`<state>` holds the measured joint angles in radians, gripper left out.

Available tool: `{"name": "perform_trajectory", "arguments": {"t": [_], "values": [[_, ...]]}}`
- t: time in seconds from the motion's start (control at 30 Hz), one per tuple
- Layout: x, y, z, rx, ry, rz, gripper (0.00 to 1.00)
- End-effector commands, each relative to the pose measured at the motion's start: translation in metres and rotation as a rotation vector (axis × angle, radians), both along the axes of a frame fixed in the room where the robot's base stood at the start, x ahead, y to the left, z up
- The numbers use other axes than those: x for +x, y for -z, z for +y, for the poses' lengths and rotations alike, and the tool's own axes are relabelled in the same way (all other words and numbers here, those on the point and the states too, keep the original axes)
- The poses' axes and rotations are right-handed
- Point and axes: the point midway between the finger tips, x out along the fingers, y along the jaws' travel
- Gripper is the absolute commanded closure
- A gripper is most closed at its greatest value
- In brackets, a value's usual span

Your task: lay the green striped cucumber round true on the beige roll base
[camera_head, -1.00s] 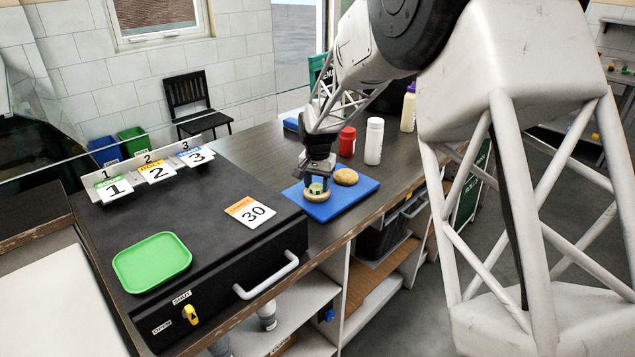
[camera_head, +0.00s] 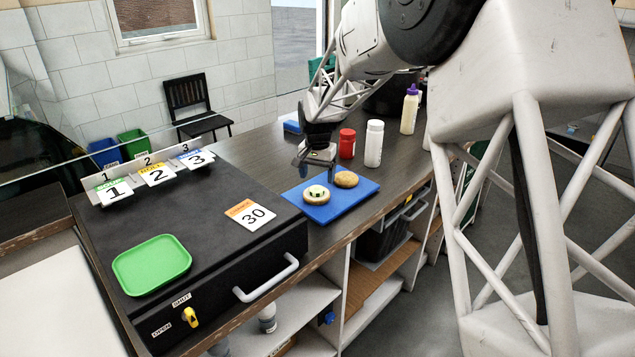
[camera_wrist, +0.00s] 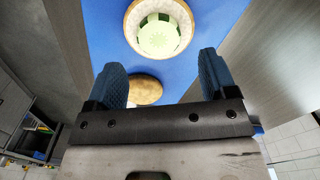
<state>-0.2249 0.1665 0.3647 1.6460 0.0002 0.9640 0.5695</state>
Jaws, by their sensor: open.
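In the head view the cucumber round is a small green and dark patch on top of the roll base (camera_head: 309,200). The base rests on a blue board (camera_head: 345,204). My gripper (camera_head: 316,176) is open and empty, raised above and behind the base, apart from the round. Both blue fingertips show in the wrist view (camera_wrist: 162,78), with nothing between them.
A brown roll top (camera_head: 346,179) lies on the board beside the base. A red bottle (camera_head: 347,144), a white bottle (camera_head: 373,144) and a purple-capped bottle (camera_head: 410,110) stand behind. A black box with a green tray (camera_head: 152,264) and number cards fills the left.

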Motion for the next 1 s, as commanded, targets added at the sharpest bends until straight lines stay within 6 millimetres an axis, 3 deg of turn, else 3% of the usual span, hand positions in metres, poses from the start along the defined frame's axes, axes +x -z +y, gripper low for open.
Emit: {"name": "perform_trajectory", "arguments": {"t": [0.3, 0.8, 1.0], "values": [[0.000, -0.033, 0.000, 0.000, 0.000, 0.000, 0.22], [-0.001, -0.039, -0.001, 0.000, 0.000, 0.000, 0.22], [-0.012, -0.048, -0.009, 0.001, -0.008, -0.006, 0.22]]}}
